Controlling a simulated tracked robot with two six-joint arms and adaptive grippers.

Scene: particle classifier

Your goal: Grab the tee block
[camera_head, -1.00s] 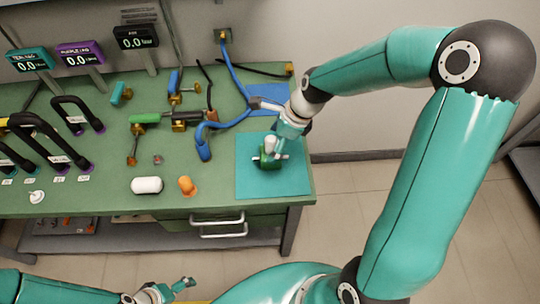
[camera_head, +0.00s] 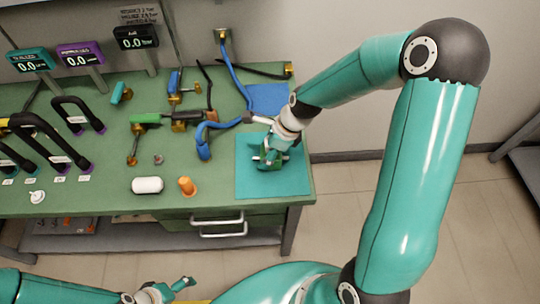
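A small dark green block (camera_head: 264,162), which looks like the tee block, sits on the teal mat (camera_head: 244,188) at the bench's right end. My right gripper (camera_head: 268,157) is down at the block, and its teal fingers cover much of it. I cannot tell whether the fingers are closed on it or only around it. My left gripper (camera_head: 187,284) is low in the picture, in front of the bench and far from the block. Its finger opening is unclear.
A blue hose (camera_head: 228,125) with a grey end runs just left of my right gripper. A white capsule (camera_head: 147,185) and an orange plug (camera_head: 187,186) lie left of the mat. A blue mat (camera_head: 268,97) lies behind. The teal mat's front part is clear.

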